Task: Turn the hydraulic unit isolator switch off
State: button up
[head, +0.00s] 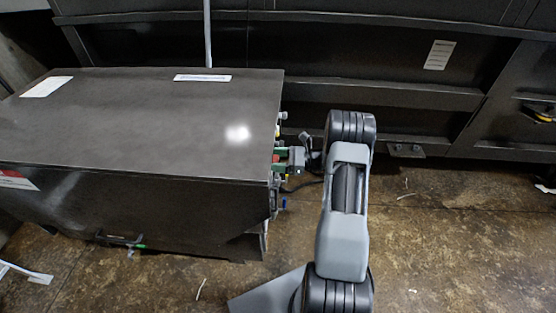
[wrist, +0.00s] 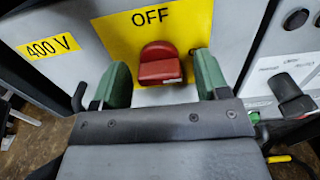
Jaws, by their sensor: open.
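The isolator switch is a red knob (wrist: 161,66) on a yellow plate (wrist: 120,35) marked OFF, seen in the wrist view on the grey face of the unit. My gripper (wrist: 162,82) is open, with one green finger to the left of the red knob and one to the right. A gap shows between the knob and each finger. In the head view my gripper (head: 284,160) is at the right side of the dark hydraulic unit (head: 150,115), and a bit of red shows there. Most of the panel face is hidden from the head view.
A yellow 400 V label (wrist: 48,46) is left of the switch. A black knob (wrist: 291,95) sticks out on the panel to the right. A dark wall (head: 370,75) stands behind. The floor (head: 450,245) right of my arm is mostly clear.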

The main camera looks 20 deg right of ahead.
jog(key=c, duration=0.9)
jog(key=shift+f+b, duration=0.1)
jog(key=shift+b, duration=0.25)
jog(key=n+b, duration=0.2)
jog(key=n, duration=0.1)
jog(key=shift+f+n+b, duration=0.1)
jog(key=shift+n+b, duration=0.2)
jog(key=shift+b, duration=0.05)
jog(key=n+b, duration=1)
jog(key=b, duration=0.1)
jog(key=shift+f+n, duration=0.1)
jog(key=shift+n, duration=0.2)
jog(key=n+b, duration=0.1)
jog(key=b, duration=0.1)
jog(key=n+b, duration=0.2)
jog(key=shift+r+n, duration=0.25)
jog(key=shift+n, duration=0.05)
jog(key=shift+r+b, duration=0.1)
jog(key=shift+b, duration=0.25)
